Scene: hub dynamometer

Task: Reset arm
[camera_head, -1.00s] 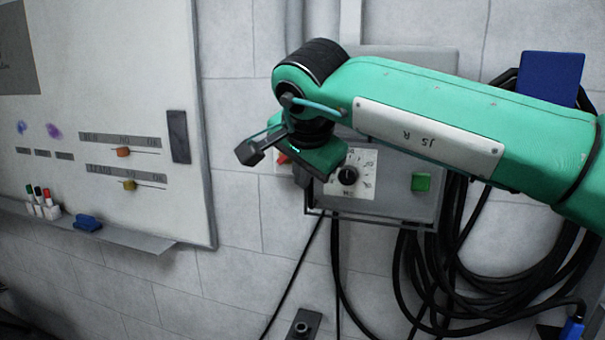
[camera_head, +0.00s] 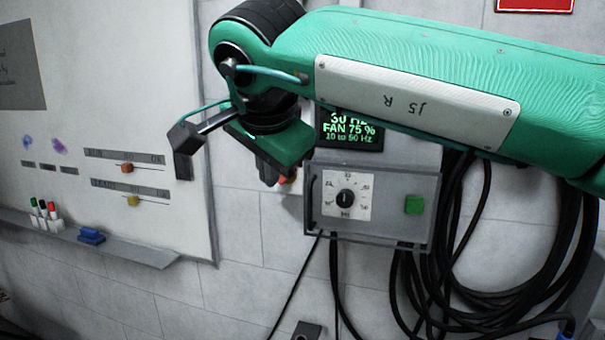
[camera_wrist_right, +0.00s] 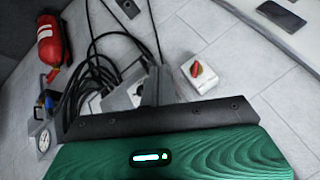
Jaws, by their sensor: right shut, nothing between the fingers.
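My right arm (camera_head: 415,95), green with a pale plate, reaches in from the right across the upper part of the head view. Its wrist bends down at the left end. My right gripper (camera_head: 272,178) hangs below the wrist, mostly hidden behind the green hand. In the right wrist view my gripper (camera_wrist_right: 157,75) is shut and empty, with its fingers in front of the control box. My left gripper is in neither view.
A control box (camera_head: 398,208) with a dial (camera_head: 345,198) and green button (camera_head: 414,205) is on the wall, below a display (camera_head: 350,133). A red switch (camera_wrist_right: 197,70), cables (camera_head: 460,270), whiteboard (camera_head: 110,100) and extinguisher (camera_wrist_right: 51,42) are around.

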